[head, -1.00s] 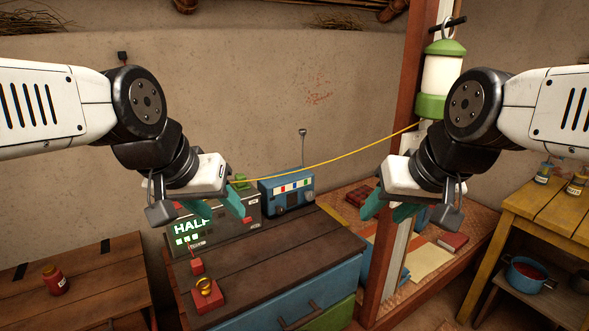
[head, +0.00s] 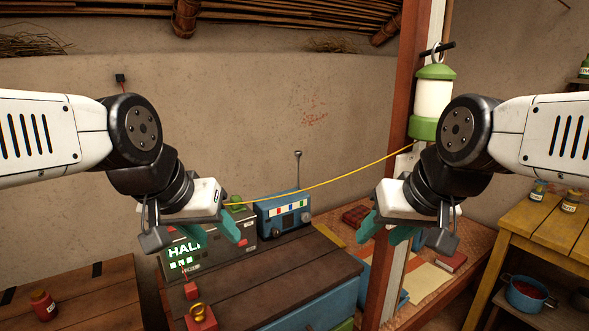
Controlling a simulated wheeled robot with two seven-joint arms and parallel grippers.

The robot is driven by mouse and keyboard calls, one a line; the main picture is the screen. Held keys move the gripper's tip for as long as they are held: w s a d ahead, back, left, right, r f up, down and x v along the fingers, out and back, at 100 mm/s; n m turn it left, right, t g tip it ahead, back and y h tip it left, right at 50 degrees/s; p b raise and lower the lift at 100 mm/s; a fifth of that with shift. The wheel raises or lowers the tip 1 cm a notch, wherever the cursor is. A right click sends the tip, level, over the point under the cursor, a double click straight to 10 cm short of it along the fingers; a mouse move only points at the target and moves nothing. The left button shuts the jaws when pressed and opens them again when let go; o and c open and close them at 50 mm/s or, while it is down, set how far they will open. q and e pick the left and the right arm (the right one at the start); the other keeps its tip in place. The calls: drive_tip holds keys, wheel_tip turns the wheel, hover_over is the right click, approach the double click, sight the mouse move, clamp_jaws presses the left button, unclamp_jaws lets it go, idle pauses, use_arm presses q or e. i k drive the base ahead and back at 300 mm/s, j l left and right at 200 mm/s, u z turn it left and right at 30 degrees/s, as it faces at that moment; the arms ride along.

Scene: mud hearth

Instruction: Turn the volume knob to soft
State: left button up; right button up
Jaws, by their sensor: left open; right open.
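A blue radio (head: 283,212) with a strip of coloured buttons, dark knobs on its front and a raised antenna stands at the back of the dark wooden cabinet top. Its knobs are too small for me to read a volume setting. My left gripper (head: 208,236) is open and empty, left of the radio, in front of a grey box (head: 182,265) with a lit green display reading "HALF", part of which it hides. My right gripper (head: 385,232) is open and empty, right of the radio, in front of the post. Neither gripper appears to touch the radio.
A yellow cord runs from near the grey box to the red-brown post (head: 385,180), where a green and white lantern (head: 432,103) hangs. A yellow table (head: 545,232) stands right. The cabinet's middle is clear.

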sight(275, 233)
drive_tip(key=l+u, duration=0.15)
drive_tip(key=u, duration=0.3)
drive_tip(key=l+u, duration=0.1)
drive_tip(key=u, duration=0.35)
drive_tip(key=l+u, duration=0.15)
drive_tip(key=u, duration=0.25)
drive_tip(key=k+l+u, duration=0.1)
drive_tip(key=u, duration=0.35)
drive_tip(key=k+l+u, duration=0.75)
drive_tip(key=k, duration=0.2)
drive_tip(key=k+l+u, duration=0.35)
drive_tip(key=k, duration=0.15)
drive_tip(key=k+l, duration=0.1)
drive_tip(key=k, duration=0.8)
drive_tip(key=i+l, duration=0.15)
drive_tip(key=l, duration=0.2)
drive_tip(key=i+l, duration=0.1)
drive_tip(key=l, duration=0.2)
drive_tip(key=i+l, duration=0.15)
drive_tip(key=l, duration=0.2)
drive_tip(key=i+l, duration=0.15)
drive_tip(key=l, duration=0.2)
